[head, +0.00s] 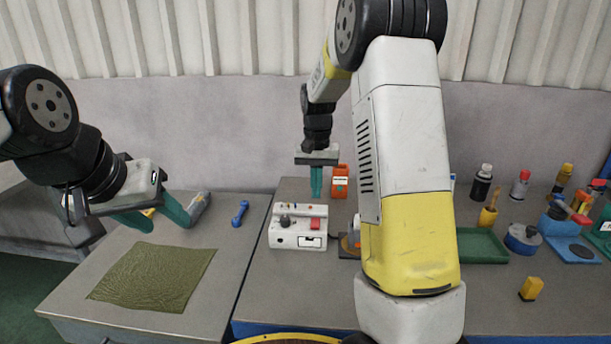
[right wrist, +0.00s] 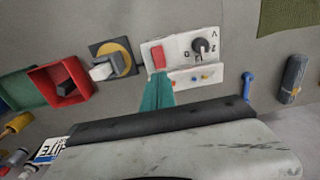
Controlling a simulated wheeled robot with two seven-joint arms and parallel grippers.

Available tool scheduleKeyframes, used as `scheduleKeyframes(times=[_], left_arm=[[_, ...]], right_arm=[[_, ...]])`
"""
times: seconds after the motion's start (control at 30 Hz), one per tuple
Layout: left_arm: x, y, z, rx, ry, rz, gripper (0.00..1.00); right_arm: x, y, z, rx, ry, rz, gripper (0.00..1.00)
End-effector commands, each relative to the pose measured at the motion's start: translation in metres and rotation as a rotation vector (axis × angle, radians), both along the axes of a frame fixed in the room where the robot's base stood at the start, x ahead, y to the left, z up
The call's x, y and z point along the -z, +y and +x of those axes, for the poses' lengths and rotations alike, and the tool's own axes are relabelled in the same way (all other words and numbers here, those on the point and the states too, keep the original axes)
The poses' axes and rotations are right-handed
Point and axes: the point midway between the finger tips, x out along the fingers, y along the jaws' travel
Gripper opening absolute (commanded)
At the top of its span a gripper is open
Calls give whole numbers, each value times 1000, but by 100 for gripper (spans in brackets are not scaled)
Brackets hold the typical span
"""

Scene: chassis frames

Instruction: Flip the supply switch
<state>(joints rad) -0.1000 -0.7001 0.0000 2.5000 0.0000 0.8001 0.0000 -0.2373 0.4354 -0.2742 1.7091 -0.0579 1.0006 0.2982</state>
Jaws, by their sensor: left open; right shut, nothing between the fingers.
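The supply switch is a red rocker (head: 315,224) on a white box (head: 284,240) that also has a black knob (head: 284,221) and small coloured terminals. In the right wrist view the red rocker (right wrist: 158,57) sits beside the black knob (right wrist: 203,46) on the white box (right wrist: 180,47). My right gripper (head: 316,190) is shut and empty, pointing down behind and above the box. In the right wrist view its green fingertips (right wrist: 158,82) lie just short of the rocker; contact cannot be told. My left gripper (head: 160,218) is open and empty over the left table.
An olive cloth (head: 152,276) and a blue tool (head: 240,213) lie on the left table. A green tray (head: 482,246), a yellow block (head: 531,288) and several bottles are to the right. My right arm hides part of the bench.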

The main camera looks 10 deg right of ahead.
Motion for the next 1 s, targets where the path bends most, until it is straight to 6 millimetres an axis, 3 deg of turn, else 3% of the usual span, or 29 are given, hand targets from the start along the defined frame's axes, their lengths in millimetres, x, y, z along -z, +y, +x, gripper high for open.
scheduleKeyframes(times=[0.2,0.4,1.0], left_arm=[[0,0,0,0,0,0,48],[0,0,0,0,0,0,48],[0,0,0,0,0,0,48]], right_arm=[[46,0,0,1,3,0,0],[70,-1,0,0,2,0,0],[82,-1,3,3,51,14,0]])
